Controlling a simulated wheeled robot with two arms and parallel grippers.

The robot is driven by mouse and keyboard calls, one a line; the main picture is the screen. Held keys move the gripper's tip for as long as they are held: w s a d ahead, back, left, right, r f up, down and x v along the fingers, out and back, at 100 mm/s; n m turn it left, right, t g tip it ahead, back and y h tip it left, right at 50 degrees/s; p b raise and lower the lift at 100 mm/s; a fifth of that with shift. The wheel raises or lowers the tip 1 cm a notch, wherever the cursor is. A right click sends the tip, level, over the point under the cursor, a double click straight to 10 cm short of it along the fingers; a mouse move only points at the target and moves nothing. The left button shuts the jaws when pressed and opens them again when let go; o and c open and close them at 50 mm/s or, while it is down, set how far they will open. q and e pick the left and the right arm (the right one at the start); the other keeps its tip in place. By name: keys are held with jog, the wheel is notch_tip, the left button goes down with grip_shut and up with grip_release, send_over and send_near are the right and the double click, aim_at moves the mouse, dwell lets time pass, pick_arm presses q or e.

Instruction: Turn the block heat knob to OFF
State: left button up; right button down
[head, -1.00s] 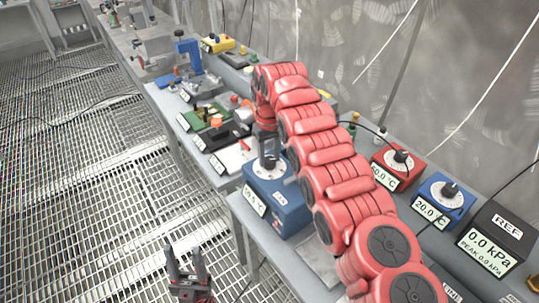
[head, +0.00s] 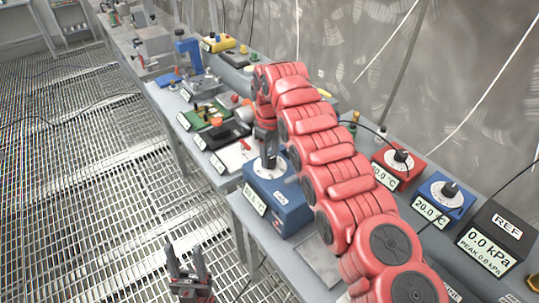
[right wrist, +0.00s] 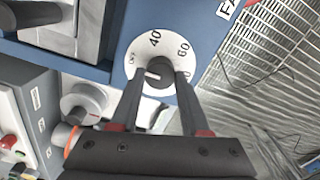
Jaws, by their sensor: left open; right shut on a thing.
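The blue heater box (head: 285,212) stands on the bench in the middle of the head view, with a display on its front. Its white dial (right wrist: 141,50) shows OFF, 40 and 60 in the right wrist view. My right gripper (right wrist: 161,78) is shut on the dark knob (right wrist: 158,72), one finger on each side. A pale mark on the knob points left, close to the OFF side; the exact alignment is hard to tell. In the head view my right gripper (head: 268,160) hides most of the knob. My left gripper (head: 187,258) is open and empty, left of the bench.
A red box (head: 393,168) and a smaller blue box (head: 440,203), each with a knob, stand to the right. The black REF gauge (head: 495,240) is at far right. Other devices, including a green board (head: 208,116), sit farther back.

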aim_at(269, 159)
jog(key=shift+r, duration=0.1)
jog(key=shift+c, duration=1.9)
grip_release()
notch_tip(269, 159, up, 5)
jog(key=shift+p, duration=1.1)
notch_tip(269, 159, up, 12)
jog(key=p, duration=1.2)
jog(key=shift+r, duration=0.2)
jog(key=shift+f, duration=0.1)
